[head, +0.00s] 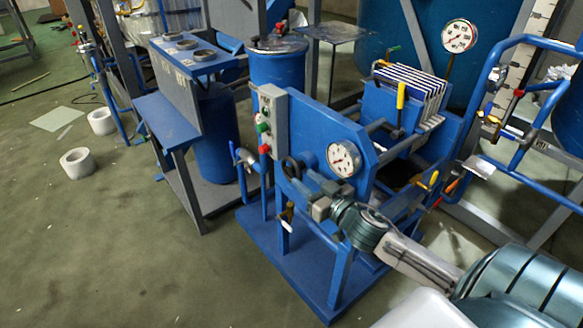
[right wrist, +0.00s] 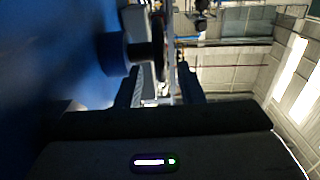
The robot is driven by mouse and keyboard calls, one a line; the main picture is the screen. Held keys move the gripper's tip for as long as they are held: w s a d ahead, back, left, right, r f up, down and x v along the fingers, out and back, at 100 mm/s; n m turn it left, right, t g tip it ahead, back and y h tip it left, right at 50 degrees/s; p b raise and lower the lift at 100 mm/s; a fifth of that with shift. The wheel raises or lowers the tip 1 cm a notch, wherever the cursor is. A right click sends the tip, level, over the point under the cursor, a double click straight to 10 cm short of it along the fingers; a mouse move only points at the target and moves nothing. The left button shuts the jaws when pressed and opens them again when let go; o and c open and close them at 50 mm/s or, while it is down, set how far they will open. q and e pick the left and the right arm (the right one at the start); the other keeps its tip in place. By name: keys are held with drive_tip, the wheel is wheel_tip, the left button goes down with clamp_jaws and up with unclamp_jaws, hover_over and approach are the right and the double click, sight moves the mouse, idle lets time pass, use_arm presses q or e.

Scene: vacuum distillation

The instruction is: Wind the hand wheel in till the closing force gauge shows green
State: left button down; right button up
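The filter press is a blue frame (head: 375,150) with a stack of white-edged plates (head: 408,88). A round white gauge (head: 343,159) sits on its end plate; its needle reading is too small to tell. The dark hand wheel (head: 291,168) is in front of that plate, partly hidden by my right gripper (head: 318,200). In the right wrist view, the dark wheel rim (right wrist: 159,48) lies edge-on ahead of my right gripper (right wrist: 162,88). Its fingers stand apart, with the rim near the gap; contact cannot be told. My left gripper is not in view.
A grey control box (head: 269,118) with coloured buttons stands left of the gauge. A blue bench (head: 170,118) is further left. Blue tube rails (head: 500,150) and a second gauge (head: 459,36) are at right.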

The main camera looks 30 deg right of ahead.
sight(292, 168)
drive_tip(key=shift+w+a+b, duration=0.15)
drive_tip(key=shift+w+b, duration=0.05)
drive_tip(key=shift+w, duration=1.4)
drive_tip(key=shift+w+a+b, duration=0.15)
drive_tip(key=shift+w, duration=1.45)
clamp_jaws()
